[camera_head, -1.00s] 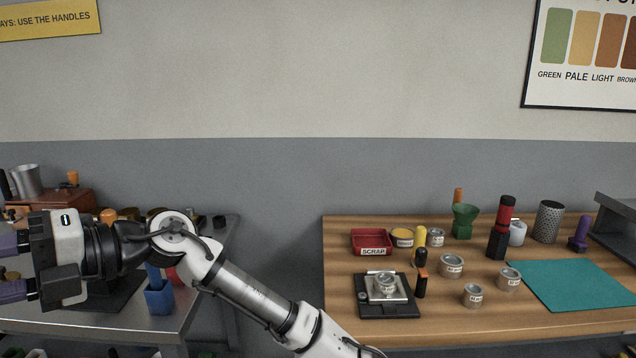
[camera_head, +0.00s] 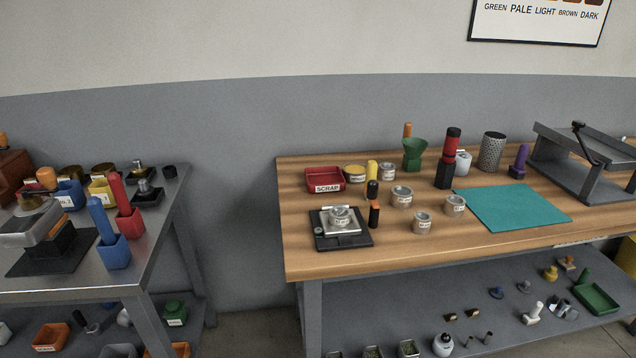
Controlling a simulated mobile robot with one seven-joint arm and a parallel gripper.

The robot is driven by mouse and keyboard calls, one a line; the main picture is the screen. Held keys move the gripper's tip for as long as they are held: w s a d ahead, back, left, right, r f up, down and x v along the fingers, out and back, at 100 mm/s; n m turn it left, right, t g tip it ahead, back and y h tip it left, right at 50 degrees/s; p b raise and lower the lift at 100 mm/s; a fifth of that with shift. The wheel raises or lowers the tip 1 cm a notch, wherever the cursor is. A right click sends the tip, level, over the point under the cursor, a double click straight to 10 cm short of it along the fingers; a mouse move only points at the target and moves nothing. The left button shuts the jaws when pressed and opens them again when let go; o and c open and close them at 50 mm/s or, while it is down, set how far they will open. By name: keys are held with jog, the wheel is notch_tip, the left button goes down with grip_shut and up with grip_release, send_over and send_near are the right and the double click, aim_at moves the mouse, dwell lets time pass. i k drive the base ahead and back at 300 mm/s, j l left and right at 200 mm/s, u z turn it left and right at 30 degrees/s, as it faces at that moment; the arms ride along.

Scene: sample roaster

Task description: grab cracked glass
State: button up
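I cannot make out a cracked glass in the head view. Several small grey labelled cups or tins stand on the wooden table: one on the scale (camera_head: 342,228), one behind it to the right (camera_head: 402,197), one near the front (camera_head: 423,223) and one by the teal mat (camera_head: 455,206). Whether any is glass or cracked is too small to tell. My gripper and arm are out of this view.
On the wooden table (camera_head: 345,262) are a red scrap tray (camera_head: 324,181), a green funnel (camera_head: 414,154), a perforated cylinder (camera_head: 492,152) and a teal mat (camera_head: 512,207) with clear room on it. A metal bench (camera_head: 165,205) stands left, across a gap. A lower shelf (camera_head: 400,315) holds small items.

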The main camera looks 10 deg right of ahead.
aim_at(340, 216)
jog(key=i+j+z, duration=0.25)
jog(key=i, duration=0.2)
jog(key=i+j+z, duration=0.15)
jog(key=i+z, duration=0.15)
jog(key=i, duration=0.1)
